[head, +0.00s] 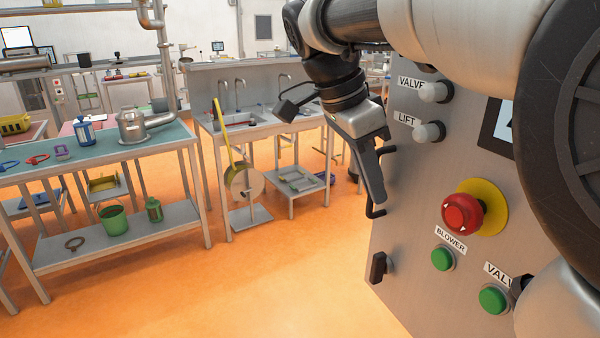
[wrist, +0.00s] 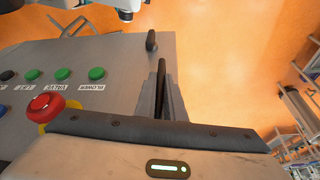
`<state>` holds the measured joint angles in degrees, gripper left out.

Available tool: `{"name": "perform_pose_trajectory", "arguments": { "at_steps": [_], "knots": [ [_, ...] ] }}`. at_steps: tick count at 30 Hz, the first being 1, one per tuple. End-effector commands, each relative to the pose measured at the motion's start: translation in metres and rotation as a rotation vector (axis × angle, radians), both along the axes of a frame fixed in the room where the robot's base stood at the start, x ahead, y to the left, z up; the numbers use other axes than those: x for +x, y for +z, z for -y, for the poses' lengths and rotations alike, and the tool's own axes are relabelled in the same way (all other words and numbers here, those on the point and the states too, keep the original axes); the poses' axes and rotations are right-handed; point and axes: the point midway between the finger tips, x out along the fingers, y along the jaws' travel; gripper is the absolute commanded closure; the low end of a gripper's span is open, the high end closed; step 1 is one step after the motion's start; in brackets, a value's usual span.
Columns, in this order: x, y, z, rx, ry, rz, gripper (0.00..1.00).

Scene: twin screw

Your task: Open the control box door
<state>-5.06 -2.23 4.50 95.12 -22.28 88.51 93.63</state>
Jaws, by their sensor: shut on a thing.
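The control box (head: 400,245) fills the right of the head view, a grey metal front with labels, buttons and a red emergency stop (head: 463,212). Its front also shows in the wrist view (wrist: 110,55). A black bar handle (head: 376,211) stands on the left edge of the door. My gripper (head: 375,195) is shut on this handle, with the fingers on either side of it. In the wrist view the handle (wrist: 161,72) shows between my gripper's fingers (wrist: 164,100). I see no gap at the door edge; the hinge side is hidden by my arm.
Green buttons (head: 442,259) are on the front. A sink bench (head: 205,122) and a workbench (head: 95,150) stand to the left. The orange floor (head: 260,285) left of the box is clear.

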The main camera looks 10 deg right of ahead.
Motion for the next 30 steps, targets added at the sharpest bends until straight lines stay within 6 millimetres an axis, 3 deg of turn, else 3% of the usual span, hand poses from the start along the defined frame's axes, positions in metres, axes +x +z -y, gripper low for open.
{"name": "perform_pose_trajectory", "arguments": {
  "at_steps": [17, 18, 20, 30],
  "knots": [
    [-0.0002, 0.0013, 0.001, -0.001, 0.001, 0.003, 1.0],
    [-0.0002, 0.0013, 0.001, -0.001, 0.001, 0.003, 0.84],
    [-0.0002, 0.0011, 0.001, -0.001, 0.001, 0.002, 0.74],
    [-0.0003, 0.0021, 0.0001, 0.0, 0.0, 0.001, 0.72]
  ]
}}
